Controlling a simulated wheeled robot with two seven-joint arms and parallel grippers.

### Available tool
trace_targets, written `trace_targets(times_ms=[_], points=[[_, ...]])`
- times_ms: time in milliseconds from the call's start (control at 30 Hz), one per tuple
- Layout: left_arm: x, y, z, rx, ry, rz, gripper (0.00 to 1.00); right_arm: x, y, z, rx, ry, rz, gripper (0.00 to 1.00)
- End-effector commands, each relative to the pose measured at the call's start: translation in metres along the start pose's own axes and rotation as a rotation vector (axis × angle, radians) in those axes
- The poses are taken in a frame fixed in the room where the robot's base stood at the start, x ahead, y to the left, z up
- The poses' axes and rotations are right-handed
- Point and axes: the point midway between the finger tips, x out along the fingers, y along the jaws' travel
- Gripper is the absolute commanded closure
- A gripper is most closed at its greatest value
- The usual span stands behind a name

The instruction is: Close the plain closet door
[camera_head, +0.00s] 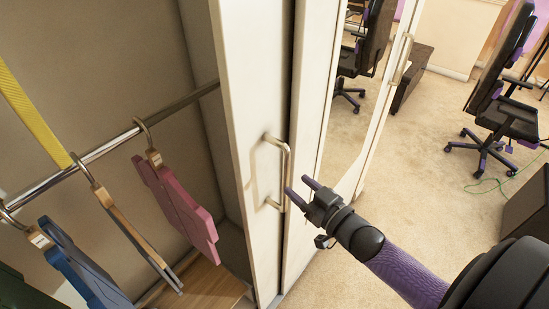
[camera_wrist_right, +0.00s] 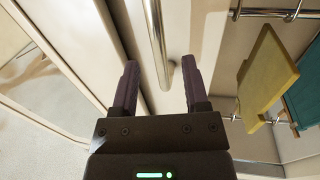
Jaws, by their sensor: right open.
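The plain closet door (camera_head: 250,70) is an off-white panel standing beside the open part of the closet. Its metal bar handle (camera_head: 284,165) is upright near the door's right edge. My right gripper (camera_head: 298,187) is open, with its fingertips just right of the handle's lower half. In the right wrist view, the handle (camera_wrist_right: 158,42) appears between the two open fingers (camera_wrist_right: 161,80); I cannot tell whether it lies fully between them in depth. The gripper is not shut on it. My left gripper is not in view.
Clothes, including a pink piece (camera_head: 178,205), hang from a metal rod (camera_head: 105,148) in the open closet. A mirrored door (camera_head: 357,110) with its own handle (camera_head: 402,58) stands to the right. Carpet (camera_head: 430,200) is clear right of the doors; an office chair (camera_head: 497,110) stands beyond.

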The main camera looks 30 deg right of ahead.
Motion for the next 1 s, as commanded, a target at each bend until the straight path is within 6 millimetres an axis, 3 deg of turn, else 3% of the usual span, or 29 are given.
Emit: trace_targets(times_ms=[100,300,667,933,1000], points=[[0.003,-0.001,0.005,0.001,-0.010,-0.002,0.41,0.029,0.000,0.001,-0.002,0.003,0.001,0.42],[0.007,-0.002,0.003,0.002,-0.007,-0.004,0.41,0.060,0.000,0.002,-0.001,-0.001,0.002,0.42],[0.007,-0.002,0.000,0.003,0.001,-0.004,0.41,0.068,0.000,0.002,-0.002,-0.004,0.002,0.42],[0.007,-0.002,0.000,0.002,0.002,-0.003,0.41,0.068,0.000,0.002,-0.001,-0.003,0.002,0.99],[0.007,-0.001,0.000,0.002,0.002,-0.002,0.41,0.068,0.000,0.002,-0.001,-0.003,0.002,1.00]])
